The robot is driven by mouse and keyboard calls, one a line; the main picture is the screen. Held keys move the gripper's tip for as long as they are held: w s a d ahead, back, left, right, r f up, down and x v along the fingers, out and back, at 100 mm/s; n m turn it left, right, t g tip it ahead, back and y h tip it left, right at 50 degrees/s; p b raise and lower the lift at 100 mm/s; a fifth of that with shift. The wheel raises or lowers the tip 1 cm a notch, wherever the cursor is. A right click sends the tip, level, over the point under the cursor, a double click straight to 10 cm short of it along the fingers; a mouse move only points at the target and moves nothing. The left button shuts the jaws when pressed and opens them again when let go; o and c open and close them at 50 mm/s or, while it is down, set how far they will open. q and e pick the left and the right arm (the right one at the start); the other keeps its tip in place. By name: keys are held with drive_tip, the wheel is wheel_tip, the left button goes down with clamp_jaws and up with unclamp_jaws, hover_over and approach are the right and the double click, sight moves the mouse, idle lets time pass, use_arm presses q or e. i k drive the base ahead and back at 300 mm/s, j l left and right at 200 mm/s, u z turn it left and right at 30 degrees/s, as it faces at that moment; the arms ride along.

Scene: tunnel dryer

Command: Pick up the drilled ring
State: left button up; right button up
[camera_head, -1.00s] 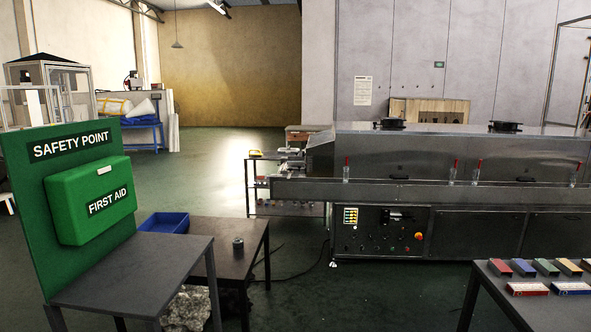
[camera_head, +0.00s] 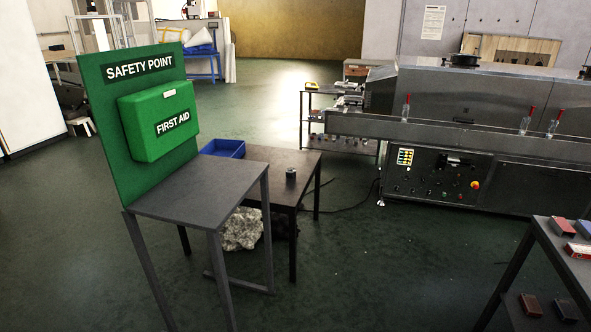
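A small dark grey cylindrical piece (camera_head: 291,174), perhaps the drilled ring, stands on a dark low table (camera_head: 262,158) behind the safety point stand. It is too small in the picture to make out any drilled holes. A blue bin (camera_head: 223,148) sits at the far left part of the same table. Neither of my grippers shows in the head view.
A grey table with a green first aid board (camera_head: 137,112) stands in front of the low table. A light rock-like lump (camera_head: 241,229) lies beneath. The tunnel dryer (camera_head: 470,130) stands at right. A bench (camera_head: 565,250) with coloured boxes is at lower right. Open floor (camera_head: 370,270) lies between.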

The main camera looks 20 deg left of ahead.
sight(290, 172)
drive_tip(key=i+z, duration=0.3)
drive_tip(key=i, duration=1.6)
drive_tip(key=i+u, duration=0.15)
drive_tip(key=i, duration=0.55)
drive_tip(key=i+l+u, duration=0.15)
drive_tip(key=i, duration=0.55)
drive_tip(key=i+u, duration=0.35)
drive_tip(key=i+l+u, duration=0.2)
drive_tip(key=u, duration=0.15)
drive_tip(key=i+l+u, duration=0.25)
drive_tip(key=i+u, duration=0.15)
